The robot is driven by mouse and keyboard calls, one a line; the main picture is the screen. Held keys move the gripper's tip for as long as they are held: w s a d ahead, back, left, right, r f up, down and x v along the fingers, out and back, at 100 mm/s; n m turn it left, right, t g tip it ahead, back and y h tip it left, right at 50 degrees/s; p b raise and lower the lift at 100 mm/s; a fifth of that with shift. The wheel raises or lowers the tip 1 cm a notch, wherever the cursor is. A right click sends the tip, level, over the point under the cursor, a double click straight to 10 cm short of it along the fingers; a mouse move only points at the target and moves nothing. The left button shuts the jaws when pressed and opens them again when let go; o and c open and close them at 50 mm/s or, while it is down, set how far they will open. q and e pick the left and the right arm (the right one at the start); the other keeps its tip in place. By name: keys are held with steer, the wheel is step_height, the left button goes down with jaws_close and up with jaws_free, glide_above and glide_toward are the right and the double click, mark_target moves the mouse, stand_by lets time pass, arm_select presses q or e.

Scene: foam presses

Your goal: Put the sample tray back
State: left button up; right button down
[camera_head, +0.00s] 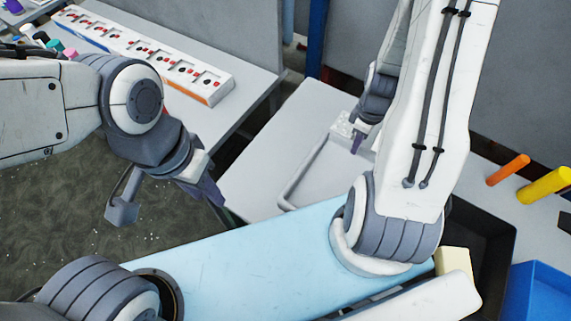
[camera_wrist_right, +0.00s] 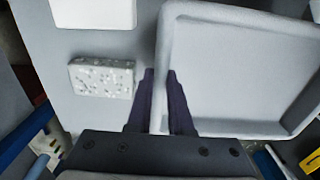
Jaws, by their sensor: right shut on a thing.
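The sample tray (camera_head: 302,174) is a shallow pale grey tray with a raised rim. It is at the light table in the head view, partly hidden behind my right arm. It fills the right side of the right wrist view (camera_wrist_right: 235,75) and looks empty in the part shown. My right gripper (camera_head: 357,144) is shut on the tray's left rim in the wrist view, with one dark finger (camera_wrist_right: 160,92) on each side of the wall. I cannot tell whether the tray touches the table. My left gripper (camera_head: 212,192) is away from the tray, and its finger gap is unclear.
A white speckled block (camera_wrist_right: 102,78) lies left of the tray, with a white block (camera_wrist_right: 93,12) beyond it. A long panel with red and black parts (camera_head: 150,55) lies on the left table. Orange (camera_head: 507,169) and yellow (camera_head: 545,185) cylinders and a blue bin (camera_head: 540,292) are at right.

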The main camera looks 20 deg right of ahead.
steer(key=w+a+f+b, duration=0.1)
steer(key=w+a+f, duration=0.1)
steer(key=w, duration=0.1)
steer(key=w+a+f+b, duration=0.2)
steer(key=w+a+f, duration=0.1)
steer(key=w+a+f+b, duration=0.1)
steer(key=w+a+f, duration=0.1)
steer(key=w, duration=0.1)
steer(key=shift+w+a+f, duration=0.25)
steer(key=shift+w+f, duration=0.05)
steer(key=shift+a+f+b, duration=0.1)
steer(key=shift+f+b, duration=1.85)
steer(key=shift+f, duration=0.2)
steer(key=c, duration=0.8)
jaws_free()
steer(key=shift+s, duration=0.1)
steer(key=shift+r, duration=0.1)
